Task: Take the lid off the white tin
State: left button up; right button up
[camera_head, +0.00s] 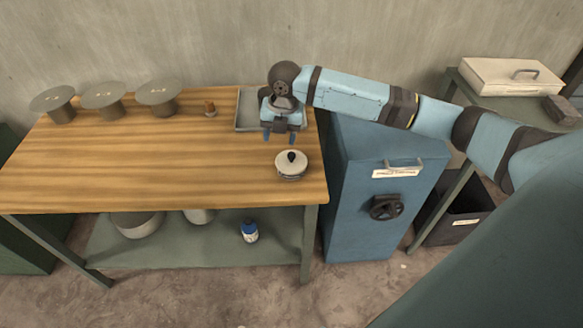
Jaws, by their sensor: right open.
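The white tin (291,173) stands upright near the right front edge of the wooden table. Its pale lid (291,158) with a dark knob sits on top of it. My right gripper (280,138) is above the table, just behind and slightly left of the tin, pointing down. Its blue-tipped fingers are apart with nothing between them, and it does not appear to touch the lid. My left gripper is not in view.
A grey tray (247,112) lies behind the gripper, partly hidden by it. A blue cabinet (372,210) stands right of the table (130,165), whose middle is clear.

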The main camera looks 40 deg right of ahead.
aim_at(291, 154)
jog(key=d+r+n, duration=0.2)
jog(key=d+r, duration=0.1)
jog(key=d, duration=0.1)
jog(key=shift+g+h, duration=0.4)
jog(key=f, duration=0.9)
jog(key=f+b, duration=0.1)
jog(key=f, duration=0.3)
jog(key=shift+w+f, duration=0.35)
jog(key=shift+w, duration=0.05)
jog(key=c, duration=1)
